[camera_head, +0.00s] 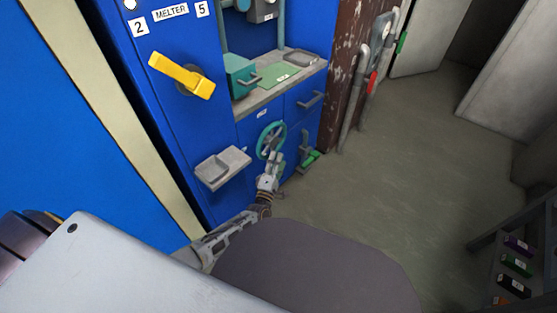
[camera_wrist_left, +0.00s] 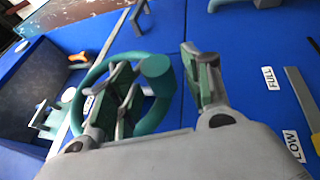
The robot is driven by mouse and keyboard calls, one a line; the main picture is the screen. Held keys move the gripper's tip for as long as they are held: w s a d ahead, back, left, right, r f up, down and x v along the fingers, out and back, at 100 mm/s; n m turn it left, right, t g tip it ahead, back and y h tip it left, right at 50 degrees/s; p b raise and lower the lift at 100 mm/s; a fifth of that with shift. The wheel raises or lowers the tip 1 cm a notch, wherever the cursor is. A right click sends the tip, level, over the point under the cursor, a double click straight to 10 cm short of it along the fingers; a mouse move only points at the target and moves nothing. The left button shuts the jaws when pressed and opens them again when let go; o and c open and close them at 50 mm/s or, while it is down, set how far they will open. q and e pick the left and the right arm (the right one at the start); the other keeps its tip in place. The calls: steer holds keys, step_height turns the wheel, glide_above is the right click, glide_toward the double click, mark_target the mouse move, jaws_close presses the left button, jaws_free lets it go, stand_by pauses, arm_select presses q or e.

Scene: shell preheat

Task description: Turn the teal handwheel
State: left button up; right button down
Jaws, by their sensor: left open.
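The teal handwheel (camera_head: 271,140) is on the lower front of the blue melter cabinet, upright on its panel. In the left wrist view the teal handwheel (camera_wrist_left: 86,88) fills the left half, with its round knob (camera_wrist_left: 158,72) nearest the camera. My left gripper (camera_head: 276,160) is at the lower right part of the wheel. In the wrist view its fingers (camera_wrist_left: 165,85) are apart, with the knob between them, nearer the left finger. Whether a finger touches the wheel cannot be told. My right gripper is not in view.
A yellow lever (camera_head: 183,76) sits on the cabinet's upper left. A grey tray (camera_head: 223,167) juts out left of the wheel. A green-gripped lever (camera_head: 310,158) is close on its right. A shelf with a teal box (camera_head: 241,75) is above.

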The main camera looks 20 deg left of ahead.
arm_select(q)
steer(key=shift+x, duration=1)
steer(key=shift+c, duration=0.5)
jaws_close()
